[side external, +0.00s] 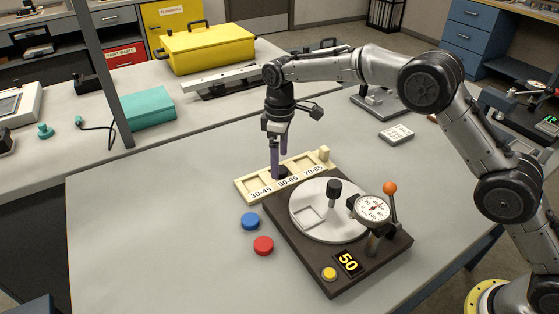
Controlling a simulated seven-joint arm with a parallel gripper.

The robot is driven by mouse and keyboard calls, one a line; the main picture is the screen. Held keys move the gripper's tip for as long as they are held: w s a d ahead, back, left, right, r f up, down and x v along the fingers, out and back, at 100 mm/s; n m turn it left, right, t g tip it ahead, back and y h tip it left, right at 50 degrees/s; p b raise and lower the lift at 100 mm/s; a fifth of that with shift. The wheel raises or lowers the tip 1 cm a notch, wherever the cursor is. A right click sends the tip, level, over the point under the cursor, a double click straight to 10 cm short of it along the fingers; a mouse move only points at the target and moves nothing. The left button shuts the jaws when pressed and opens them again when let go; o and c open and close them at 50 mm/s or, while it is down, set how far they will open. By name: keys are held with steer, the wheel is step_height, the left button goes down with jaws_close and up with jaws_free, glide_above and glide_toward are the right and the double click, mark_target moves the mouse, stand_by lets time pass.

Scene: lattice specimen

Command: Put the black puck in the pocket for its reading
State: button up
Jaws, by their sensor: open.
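The black puck (283,171) appears as a small dark shape at the middle pocket, labelled 50-65, of the cream tray (246,198). My gripper (280,168) points down there with its purple fingers open. The fingers partly hide the puck, and I cannot tell whether they touch it. The left pocket, 30-45, looks empty, and the right one is labelled 70-85. The round dial gauge (373,209) stands over the white disc (325,228), whose square recess looks empty.
A blue disc (250,221) and a red disc (263,245) lie left of the dark base (303,268). A black knob (334,190) stands on the white disc, and an orange-tipped lever (390,188) rises at right. The table's left front is clear.

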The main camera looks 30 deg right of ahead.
steer(key=shift+r, duration=1.6)
steer(key=shift+r, duration=0.1)
step_height(320, 180, up, 14)
steer(key=shift+f, duration=0.2)
stand_by(0.4)
